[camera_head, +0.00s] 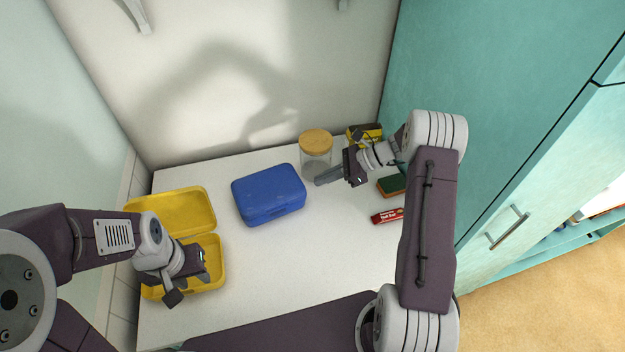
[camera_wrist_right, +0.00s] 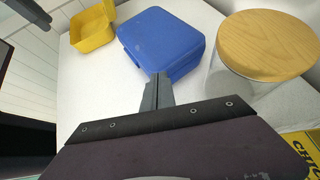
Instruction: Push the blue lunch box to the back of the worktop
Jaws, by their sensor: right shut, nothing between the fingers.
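The blue lunch box (camera_head: 268,194) lies closed on the white worktop (camera_head: 290,256), toward the back, with some bare worktop between it and the wall. It also shows in the right wrist view (camera_wrist_right: 163,42). My right gripper (camera_head: 318,182) is shut and empty, just right of the lunch box. In the right wrist view its fingertips (camera_wrist_right: 158,80) point at the box's near side; I cannot tell whether they touch it. My left gripper (camera_head: 190,284) is over the yellow lunch box at the left; its fingers are too unclear to tell open from shut.
An open yellow lunch box (camera_head: 180,213) stands left of the blue one. A glass jar with a wooden lid (camera_head: 316,143) stands behind my right gripper. A yellow box (camera_head: 366,131), a sponge (camera_head: 391,185) and a red tube (camera_head: 386,216) are at the right. The front middle is clear.

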